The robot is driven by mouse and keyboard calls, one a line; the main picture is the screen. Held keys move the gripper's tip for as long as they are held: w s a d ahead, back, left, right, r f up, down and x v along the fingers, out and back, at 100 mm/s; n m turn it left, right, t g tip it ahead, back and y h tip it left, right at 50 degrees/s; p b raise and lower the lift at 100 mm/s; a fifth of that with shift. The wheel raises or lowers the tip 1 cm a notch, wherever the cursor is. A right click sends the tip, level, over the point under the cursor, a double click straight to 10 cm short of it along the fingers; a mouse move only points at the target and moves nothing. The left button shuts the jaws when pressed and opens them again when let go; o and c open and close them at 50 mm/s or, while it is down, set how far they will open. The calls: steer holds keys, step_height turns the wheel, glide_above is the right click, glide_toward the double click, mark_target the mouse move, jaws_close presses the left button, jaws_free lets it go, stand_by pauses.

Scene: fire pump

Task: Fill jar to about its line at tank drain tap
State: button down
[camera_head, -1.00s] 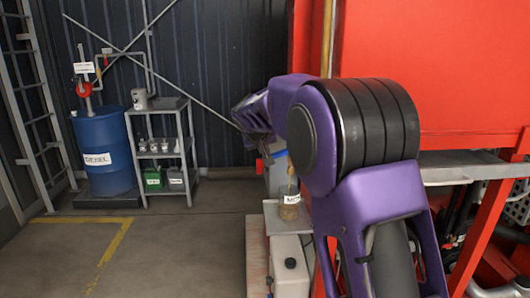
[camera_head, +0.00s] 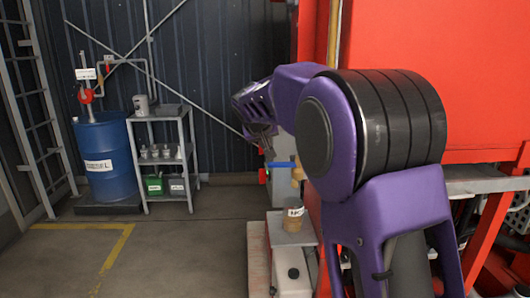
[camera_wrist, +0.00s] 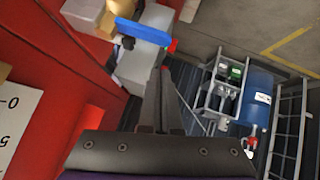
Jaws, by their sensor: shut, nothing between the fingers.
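The jar (camera_head: 294,220) is small, with a white label and brown contents. It stands upright on a pale ledge beside the red unit in the head view. Its fill line and exact level are too small to tell. Above it is the tap, with a blue lever (camera_head: 284,164) and a brass-coloured body (camera_head: 298,175). The blue lever also shows in the wrist view (camera_wrist: 145,32), lying across the picture beyond the fingertips. My gripper (camera_head: 266,146) is shut and empty, up and left of the lever. In the wrist view its fingers (camera_wrist: 160,74) are together, apart from the lever.
A white canister (camera_head: 291,278) stands below the ledge. The red unit (camera_head: 430,80) is close on the right. A blue drum (camera_head: 106,165) and a grey shelf rack (camera_head: 163,155) stand at the back left. The floor between is clear.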

steer(key=d+v, duration=0.1)
steer(key=v, duration=0.7)
steer(key=shift+s, duration=0.15)
stand_by(0.6)
steer(key=d+p, duration=0.1)
steer(key=r+y+p, duration=0.1)
steer(key=p, duration=0.1)
steer(key=d+m+y+p, duration=0.1)
steer(key=shift+s+d+r+p, duration=0.1)
steer(key=shift+d+r+p, duration=0.15)
steer(key=shift+d+p, duration=0.1)
